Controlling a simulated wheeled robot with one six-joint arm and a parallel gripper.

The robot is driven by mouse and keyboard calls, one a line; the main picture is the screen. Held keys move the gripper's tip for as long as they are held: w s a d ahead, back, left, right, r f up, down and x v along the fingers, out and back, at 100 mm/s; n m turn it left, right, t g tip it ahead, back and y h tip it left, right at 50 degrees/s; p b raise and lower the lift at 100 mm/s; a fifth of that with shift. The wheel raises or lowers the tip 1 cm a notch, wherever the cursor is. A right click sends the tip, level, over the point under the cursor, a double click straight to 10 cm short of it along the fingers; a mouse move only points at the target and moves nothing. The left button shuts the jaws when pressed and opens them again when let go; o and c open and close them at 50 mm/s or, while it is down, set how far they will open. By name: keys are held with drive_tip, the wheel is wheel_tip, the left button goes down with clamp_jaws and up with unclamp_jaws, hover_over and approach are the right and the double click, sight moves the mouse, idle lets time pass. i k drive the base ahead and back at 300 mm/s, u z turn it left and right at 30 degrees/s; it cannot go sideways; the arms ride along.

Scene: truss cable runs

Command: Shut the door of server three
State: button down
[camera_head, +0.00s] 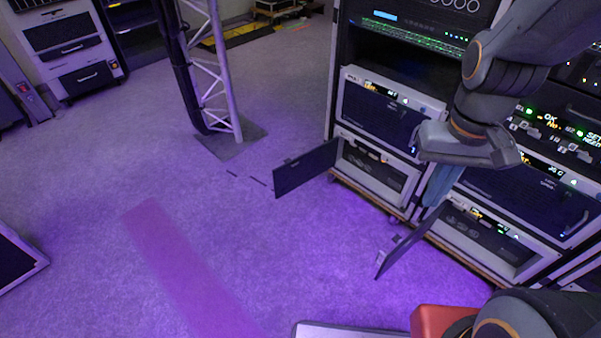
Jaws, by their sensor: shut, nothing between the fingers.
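Two dark server doors stand open low on the racks. The left door (306,168) swings out from the bottom unit (375,172) of the left rack. The right door (408,243) swings out from the bottom unit (488,240) of the right rack. Both bays show their lit insides. I cannot read which unit is server three. My gripper (468,158) is shut and empty. In the picture it is in front of the racks, above and to the right of both open doors, and apart from them. It hides part of the rack fronts.
Closed units (380,112) sit above the open bays. A bluish cloth-like thing (440,184) hangs between the racks. A white truss post (222,80) with dark cables stands on a base plate (230,138) at the left. The purple-lit floor (110,240) is clear in the middle.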

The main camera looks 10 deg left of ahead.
sight(287, 178)
drive_tip(key=u, duration=1.8)
drive_tip(key=i, duration=3.3)
drive_tip(key=z, duration=2.6)
